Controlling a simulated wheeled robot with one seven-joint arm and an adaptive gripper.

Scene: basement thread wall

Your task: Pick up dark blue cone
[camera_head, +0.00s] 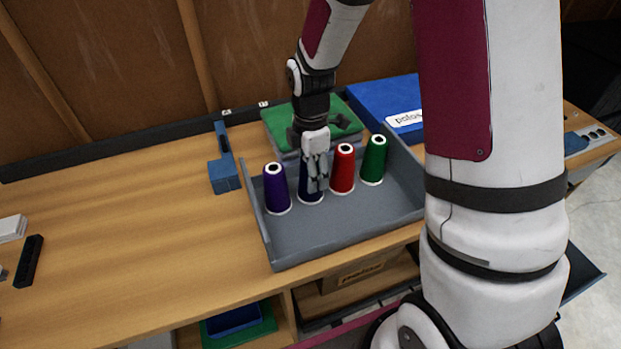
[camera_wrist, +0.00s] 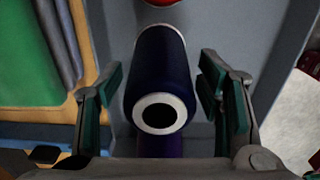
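The dark blue cone (camera_head: 304,191) stands upright in the grey tray (camera_head: 310,241), between the purple and red cones. In the wrist view the dark blue cone (camera_wrist: 160,65) lies between my two fingers, with its white-rimmed top hole facing the camera. My gripper (camera_head: 317,180) points down at this cone and hides part of it in the head view. In the wrist view my gripper (camera_wrist: 160,75) is open, with a visible gap on each side of the cone.
A purple cone (camera_head: 276,189) stands left of it; a red cone (camera_head: 343,170) and a green cone (camera_head: 374,161) stand right. Behind the tray are a green-topped box (camera_head: 279,122) and a blue box (camera_head: 385,95). The tray's front is clear.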

